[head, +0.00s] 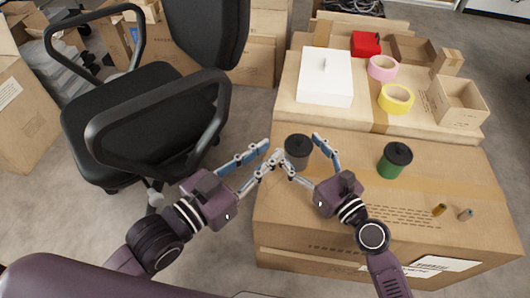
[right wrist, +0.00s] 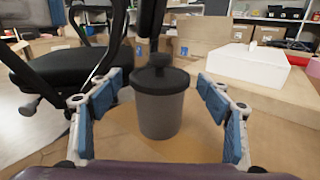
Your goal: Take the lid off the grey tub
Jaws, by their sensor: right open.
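The grey tub (head: 297,160) stands upright on the large front carton. Its black lid (head: 298,143), with a knob on top, sits on it. My right gripper (head: 298,147) is open, its fingers on either side of the tub. In the right wrist view the grey tub (right wrist: 160,115) and its lid (right wrist: 159,78) stand between the spread fingertips, with gaps on both sides. My left gripper (head: 272,149) is left of the tub, its fingers apart and nothing between them.
A green tub (head: 391,169) with a black lid stands to the right on the same carton (head: 450,190). Two small cylinders (head: 439,210) lie near its right front. Behind are a white box (head: 326,78), tape rolls (head: 396,98) and an open carton (head: 458,103). An office chair (head: 140,120) stands left.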

